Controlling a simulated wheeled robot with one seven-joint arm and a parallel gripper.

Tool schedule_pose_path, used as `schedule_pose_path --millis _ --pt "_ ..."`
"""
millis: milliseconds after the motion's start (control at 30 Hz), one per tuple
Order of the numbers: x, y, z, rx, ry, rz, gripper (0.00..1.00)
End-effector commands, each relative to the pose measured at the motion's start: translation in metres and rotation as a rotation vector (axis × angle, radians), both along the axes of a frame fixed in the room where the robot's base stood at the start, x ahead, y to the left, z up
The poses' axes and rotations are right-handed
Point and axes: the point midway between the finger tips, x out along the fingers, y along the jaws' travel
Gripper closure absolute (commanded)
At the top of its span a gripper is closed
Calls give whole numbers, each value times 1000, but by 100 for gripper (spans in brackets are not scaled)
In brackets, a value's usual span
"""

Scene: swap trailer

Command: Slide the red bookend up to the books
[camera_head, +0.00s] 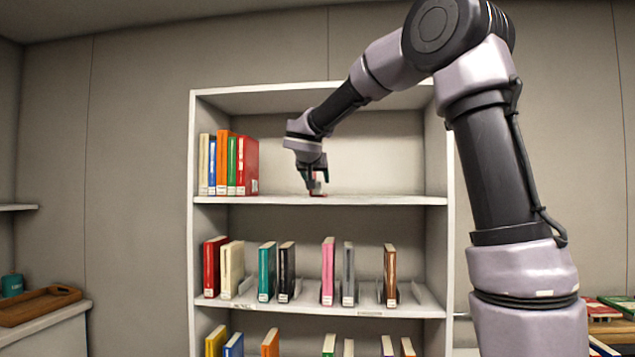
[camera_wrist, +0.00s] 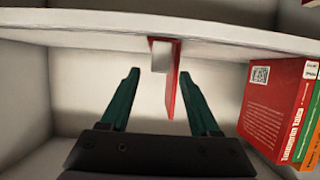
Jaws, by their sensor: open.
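The red bookend (camera_head: 319,188) stands near the middle of the top shelf, partly hidden by my gripper in the head view. In the wrist view the red bookend (camera_wrist: 175,85) shows edge-on, between my fingers and closer to the right one. My gripper (camera_head: 314,179) is open around it, pointing down; its green fingers in the wrist view (camera_wrist: 160,77) have gaps to the bookend. The books (camera_head: 230,165) stand upright at the left end of that shelf, with a red one on the bookend's side. Clear shelf separates them from the bookend. The wrist view shows the red book (camera_wrist: 276,108) at right.
The top shelf (camera_head: 385,200) is empty to the right of my gripper, up to the bookcase's right wall. Lower shelves hold several spaced books (camera_head: 328,270). A wooden tray (camera_head: 38,304) and a teal mug (camera_head: 12,285) sit on a counter at left.

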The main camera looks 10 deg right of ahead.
Motion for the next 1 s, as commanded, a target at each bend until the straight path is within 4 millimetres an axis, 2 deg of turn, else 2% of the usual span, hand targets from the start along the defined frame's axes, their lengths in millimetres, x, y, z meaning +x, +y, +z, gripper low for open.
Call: schedule_pose_path --millis 200,467,500,567,600,667,1000 --pt "16 -5 -7 1 1 0 38" --pt "17 -6 -8 1 0 0 38" --pt "17 -6 -8 1 0 0 41" --pt "17 -6 -8 1 0 0 64" --pt "17 -6 -8 1 0 0 80" --pt "17 -6 -8 1 0 0 100" --pt "17 -6 -8 1 1 0 100"
